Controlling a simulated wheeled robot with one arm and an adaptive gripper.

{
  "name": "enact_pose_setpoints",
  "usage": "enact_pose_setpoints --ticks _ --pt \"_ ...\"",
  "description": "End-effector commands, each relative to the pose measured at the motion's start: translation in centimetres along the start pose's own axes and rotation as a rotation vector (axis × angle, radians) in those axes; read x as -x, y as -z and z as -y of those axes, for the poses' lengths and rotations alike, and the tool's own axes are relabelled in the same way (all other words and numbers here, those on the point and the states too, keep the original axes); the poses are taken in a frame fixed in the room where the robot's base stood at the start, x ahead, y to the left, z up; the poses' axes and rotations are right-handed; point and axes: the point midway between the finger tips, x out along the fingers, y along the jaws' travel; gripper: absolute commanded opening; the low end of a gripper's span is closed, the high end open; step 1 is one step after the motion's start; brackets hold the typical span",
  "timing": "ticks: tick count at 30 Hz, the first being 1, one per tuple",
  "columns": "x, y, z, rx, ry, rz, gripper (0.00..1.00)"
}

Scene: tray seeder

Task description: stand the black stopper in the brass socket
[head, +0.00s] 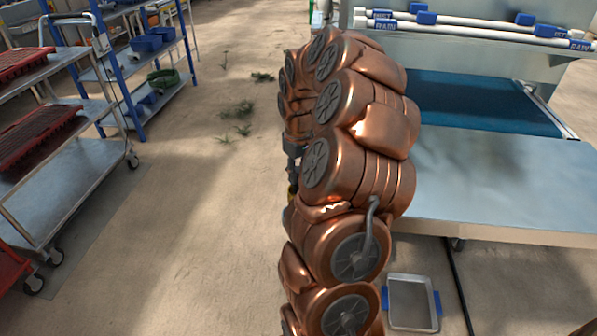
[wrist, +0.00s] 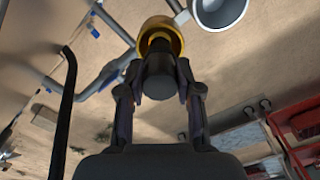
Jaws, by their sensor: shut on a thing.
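The black stopper (wrist: 158,76) is a short dark cylinder between the fingers of my gripper (wrist: 160,90) in the wrist view. My gripper is shut on it. The brass socket (wrist: 171,24) is a gold-coloured ring just beyond the stopper's far end. The stopper overlaps the ring's near side in the picture, and I cannot tell whether it touches or enters it. In the head view my copper-coloured arm hides most of the gripper area, and the stopper cannot be made out there.
In the wrist view a pale round cup (wrist: 236,14) is close right of the socket, with grey tubing (wrist: 112,70) to the left. In the head view a steel bench (head: 500,185) stands right, a metal tray (head: 411,303) lies below, and a trolley (head: 75,150) stands left. Sandy floor lies between.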

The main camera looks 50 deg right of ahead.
Motion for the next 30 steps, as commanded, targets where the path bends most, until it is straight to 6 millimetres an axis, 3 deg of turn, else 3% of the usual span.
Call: enact_pose_setpoints --ticks 30 --pt "-0.83 -0.02 -0.01 0.0 0.0 0.0 0.0"
